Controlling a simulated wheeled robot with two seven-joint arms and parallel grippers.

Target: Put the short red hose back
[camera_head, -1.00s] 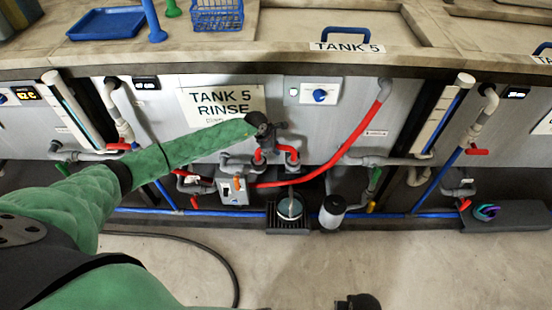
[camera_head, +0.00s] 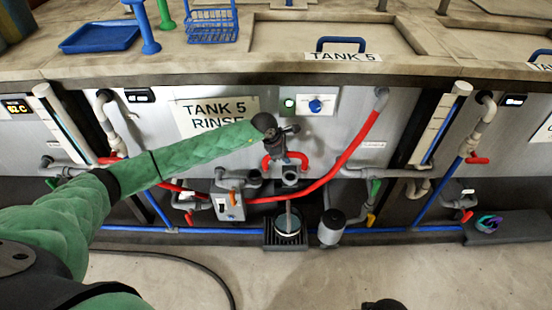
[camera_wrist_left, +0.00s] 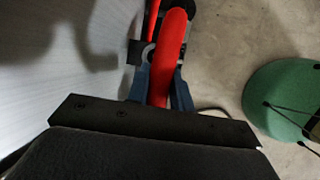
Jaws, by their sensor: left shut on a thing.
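The short red hose (camera_head: 268,163) is a bent red arch in front of the tank panel. My left gripper (camera_head: 285,152) comes down on it from above and is shut on it. In the left wrist view the red hose (camera_wrist_left: 172,45) runs between the two blue-grey fingers (camera_wrist_left: 162,88). Grey pipe stubs (camera_head: 290,177) sit just below the hose. The gripper partly hides the hose, and I cannot tell whether its ends touch the stubs. A dark part at the bottom edge, perhaps my right gripper (camera_head: 384,304), barely shows.
A long red hose (camera_head: 350,150) curves down the panel on the right. A grey valve box (camera_head: 229,206) is at lower left of the stubs. The floor in front is mostly clear.

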